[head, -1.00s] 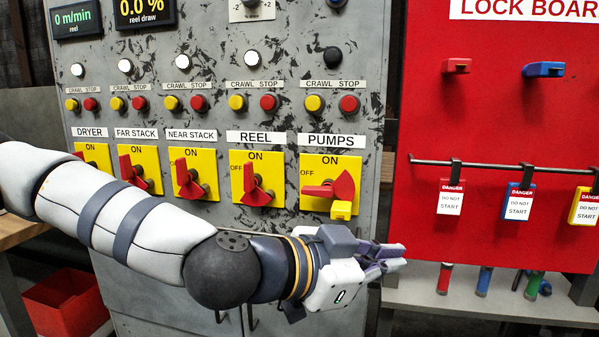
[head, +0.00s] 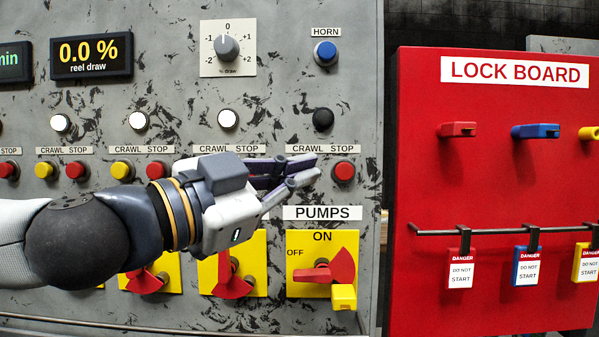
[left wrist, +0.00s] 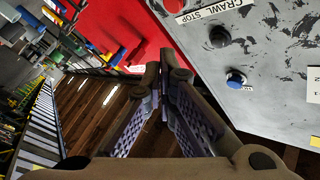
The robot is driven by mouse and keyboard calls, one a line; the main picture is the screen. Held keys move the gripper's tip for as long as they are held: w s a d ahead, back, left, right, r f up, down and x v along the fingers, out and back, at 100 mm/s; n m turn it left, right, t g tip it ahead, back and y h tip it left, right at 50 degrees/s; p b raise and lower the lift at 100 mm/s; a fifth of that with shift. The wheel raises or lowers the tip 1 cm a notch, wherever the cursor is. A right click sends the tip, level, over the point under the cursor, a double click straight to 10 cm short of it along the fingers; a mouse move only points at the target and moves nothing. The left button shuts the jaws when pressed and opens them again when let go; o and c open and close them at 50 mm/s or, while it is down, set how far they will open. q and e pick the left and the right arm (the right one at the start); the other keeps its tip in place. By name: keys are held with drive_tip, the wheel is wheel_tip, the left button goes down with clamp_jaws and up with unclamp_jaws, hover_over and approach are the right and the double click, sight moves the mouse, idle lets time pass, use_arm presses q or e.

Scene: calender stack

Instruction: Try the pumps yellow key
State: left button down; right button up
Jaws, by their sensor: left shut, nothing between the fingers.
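The PUMPS label (head: 322,213) sits above a yellow switch plate (head: 300,290) with a red handle (head: 308,275) turned sideways toward OFF. A yellow block (head: 344,297) hangs at the plate's lower right. Above the label, the pumps' red STOP button (head: 343,172) shows; the yellow button beside it is hidden behind my fingers. My left gripper (head: 317,169) is shut and empty in front of that button row, fingers pointing right. I cannot tell whether it touches the panel. In the left wrist view the fingers (left wrist: 160,75) converge beside the panel. My right gripper is not in view.
A dark lamp (head: 323,119) and the blue HORN button (head: 325,53) are above. The red lock board (head: 420,180) stands to the right with a rail (head: 490,232) of hanging tags. A gap separates it from the panel.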

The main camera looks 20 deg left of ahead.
use_arm(q)
drive_tip(key=w+a+b, duration=0.2)
drive_tip(key=w, duration=0.6)
drive_tip(key=shift+w+a, duration=0.25)
drive_tip(key=shift+w, duration=0.05)
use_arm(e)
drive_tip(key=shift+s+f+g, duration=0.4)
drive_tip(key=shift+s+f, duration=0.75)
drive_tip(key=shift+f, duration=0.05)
use_arm(q)
drive_tip(key=shift+w+a, duration=0.15)
drive_tip(key=shift+w, duration=0.25)
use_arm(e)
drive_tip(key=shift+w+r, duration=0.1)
